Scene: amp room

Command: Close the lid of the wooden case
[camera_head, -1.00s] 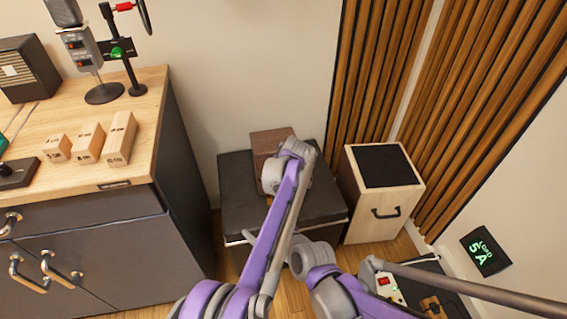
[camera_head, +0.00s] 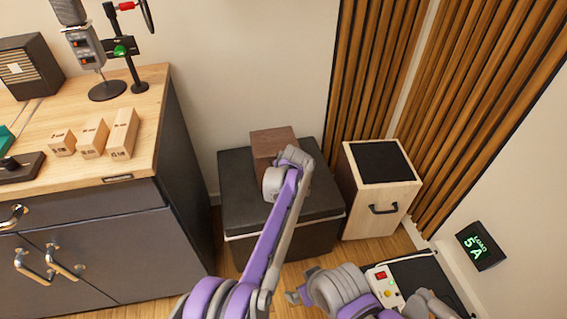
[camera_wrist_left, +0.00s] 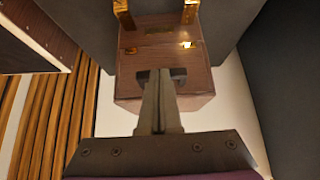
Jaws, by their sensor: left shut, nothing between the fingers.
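The wooden case (camera_head: 270,139) is dark brown and sits on a black box, partly hidden behind my left arm in the head view. In the left wrist view the case (camera_wrist_left: 190,62) shows brass fittings near its top edge and a small brass plate. My left gripper (camera_wrist_left: 161,76) is shut and empty, with its tips right over or against the case. I cannot tell whether they touch, or how far the lid stands open. In the head view the left gripper is hidden. A small tip of my right gripper (camera_head: 293,297) seems to show at the bottom.
The black box (camera_head: 235,205) stands against the wall. A light wood cabinet (camera_head: 375,205) with a black top is right of it. A desk (camera_head: 140,165) with wooden blocks and a microphone is at left. A power strip (camera_head: 383,286) lies at lower right.

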